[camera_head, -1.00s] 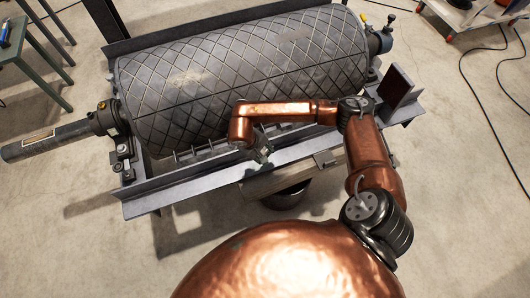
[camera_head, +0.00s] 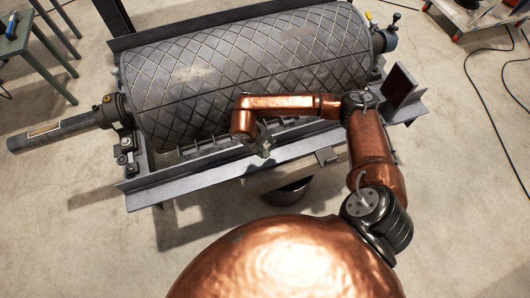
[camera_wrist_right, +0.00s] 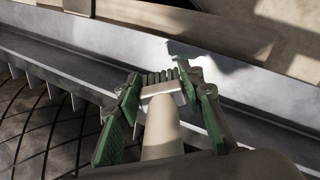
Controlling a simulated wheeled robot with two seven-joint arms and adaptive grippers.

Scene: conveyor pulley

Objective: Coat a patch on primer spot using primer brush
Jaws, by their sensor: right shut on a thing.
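My right gripper (camera_head: 265,148) hangs over the front steel rail of the pulley frame, low in front of the drum. In the right wrist view, its green-padded fingers (camera_wrist_right: 163,100) are shut on a primer brush (camera_wrist_right: 163,130) with a cream handle and a pale metal band. The large grey pulley drum (camera_head: 250,75) has diamond-grooved lagging. A pale worn patch (camera_head: 193,73) shows on its upper left; I cannot tell whether this is the primer spot. The gripper is apart from that patch. My left gripper is not in view.
The steel frame's front rail (camera_head: 170,190) runs below the drum. A shaft (camera_head: 50,134) sticks out left. A dark upright plate (camera_head: 400,84) stands at the right end. A green table (camera_head: 25,35) is upper left, a cart (camera_head: 480,15) upper right. Cables lie at right.

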